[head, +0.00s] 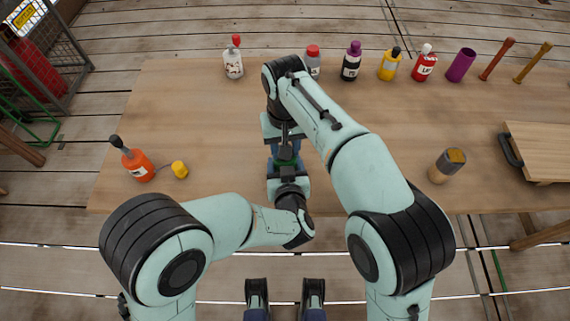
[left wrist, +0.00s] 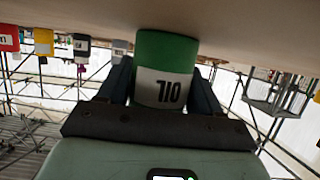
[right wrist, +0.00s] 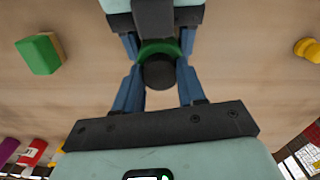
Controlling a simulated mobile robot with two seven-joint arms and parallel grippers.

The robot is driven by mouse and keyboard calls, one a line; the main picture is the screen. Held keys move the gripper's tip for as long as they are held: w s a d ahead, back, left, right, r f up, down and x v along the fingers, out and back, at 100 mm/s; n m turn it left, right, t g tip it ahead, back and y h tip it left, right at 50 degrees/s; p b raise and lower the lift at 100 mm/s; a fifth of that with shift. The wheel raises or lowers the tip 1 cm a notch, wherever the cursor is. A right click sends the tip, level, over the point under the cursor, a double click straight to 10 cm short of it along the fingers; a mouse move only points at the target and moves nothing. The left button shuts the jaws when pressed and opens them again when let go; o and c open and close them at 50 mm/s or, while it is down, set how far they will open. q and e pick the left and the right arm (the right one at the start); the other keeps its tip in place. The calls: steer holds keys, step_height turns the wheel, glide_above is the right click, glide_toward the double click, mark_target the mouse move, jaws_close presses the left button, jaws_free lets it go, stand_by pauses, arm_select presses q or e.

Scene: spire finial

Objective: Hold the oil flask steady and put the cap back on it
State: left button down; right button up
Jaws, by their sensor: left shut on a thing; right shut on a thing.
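The oil flask (left wrist: 165,55) is green with a white OIL label. In the left wrist view it sits between the fingers of my left gripper (left wrist: 163,90), which is shut on its body. In the head view only a little of its green shows between my arms. The black round cap (right wrist: 158,73) is between the fingers of my right gripper (right wrist: 159,75), shut on it. In the right wrist view the cap is over the middle of the flask's green top (right wrist: 160,47). Whether the cap touches the neck is hidden.
An orange bottle (head: 138,164) and a yellow cap-like piece (head: 180,169) are at left. Several bottles, including a red one (head: 424,65), line the table's (head: 190,115) back. A tan jar (head: 447,166) and wooden board (head: 540,150) are at right. A green block (right wrist: 40,53) stands nearby.

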steer(key=m, duration=0.4)
steer(key=shift+m, duration=0.3)
steer(key=m, duration=0.4)
steer(key=shift+m, duration=0.3)
steer(key=m, duration=0.4)
steer(key=shift+m, duration=0.3)
steer(key=m, duration=0.4)
steer(key=shift+m, duration=0.4)
steer(key=o, duration=1.2)
steer(key=shift+c, duration=0.2)
steer(key=shift+r, duration=2.2)
steer(key=shift+c, duration=0.4)
